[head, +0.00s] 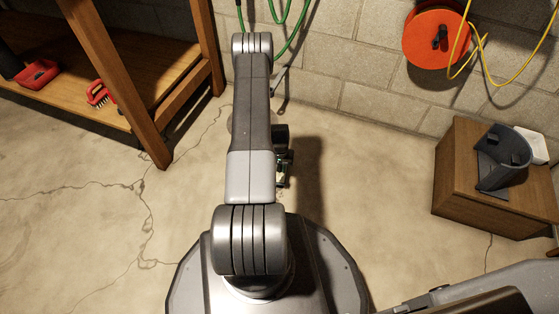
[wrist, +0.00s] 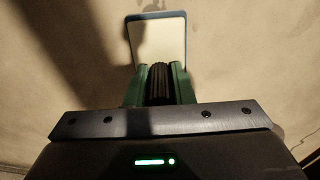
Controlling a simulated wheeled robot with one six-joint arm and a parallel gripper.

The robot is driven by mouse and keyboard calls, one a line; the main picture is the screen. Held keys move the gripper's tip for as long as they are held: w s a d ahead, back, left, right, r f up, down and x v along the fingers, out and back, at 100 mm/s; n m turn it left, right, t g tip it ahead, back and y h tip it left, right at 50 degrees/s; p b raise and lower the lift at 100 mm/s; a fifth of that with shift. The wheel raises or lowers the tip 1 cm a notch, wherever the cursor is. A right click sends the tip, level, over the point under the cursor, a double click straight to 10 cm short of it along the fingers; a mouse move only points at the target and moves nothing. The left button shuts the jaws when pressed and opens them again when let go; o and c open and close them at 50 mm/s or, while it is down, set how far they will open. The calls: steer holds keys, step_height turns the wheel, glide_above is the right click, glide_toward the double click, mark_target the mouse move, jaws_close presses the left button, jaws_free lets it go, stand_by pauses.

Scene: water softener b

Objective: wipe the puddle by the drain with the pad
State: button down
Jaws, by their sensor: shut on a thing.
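My gripper (wrist: 159,84) is shut on the dark ribbed grip of the pad (wrist: 158,42). The pad has a pale flat face with a blue-grey rim and extends ahead of the green fingers, over the concrete floor. I cannot tell whether it touches the floor. In the head view my gripper (head: 284,172) shows only partly beside my arm, low over the floor, and the pad is not distinguishable. No puddle is clearly visible.
A wooden bench (head: 155,65) with red-handled tools stands at the left, its leg on the floor. A wooden box (head: 465,175) with a grey holder stands at the right. An orange reel (head: 435,38) hangs on the block wall. Cracked floor is clear between them.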

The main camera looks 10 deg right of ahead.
steer(key=shift+r+p, duration=0.7)
steer(key=shift+r, duration=1.35)
